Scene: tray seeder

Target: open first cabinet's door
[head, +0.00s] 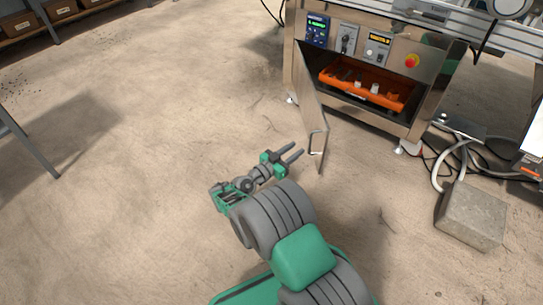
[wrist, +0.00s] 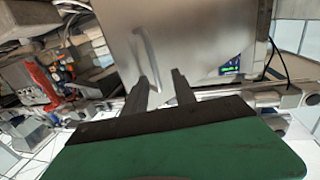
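The first cabinet's door (head: 313,115) is a thin metal panel on the left side of the steel cabinet (head: 423,62). It stands swung wide open, out toward me, with a bar handle (head: 317,143) near its free edge. My gripper (head: 298,151) is just left of the door's free end, its two fingers apart and pointing toward it. In the wrist view the fingers (wrist: 159,82) are spread in front of the shiny door panel (wrist: 195,40), with nothing visibly held between them. Whether a fingertip touches the door, I cannot tell.
An orange tray (head: 368,82) with small items sits inside the open cabinet. A control panel with a red button (head: 411,61) is above it. A concrete block (head: 471,215) and cables (head: 445,165) lie on the right. The floor at left is mostly clear.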

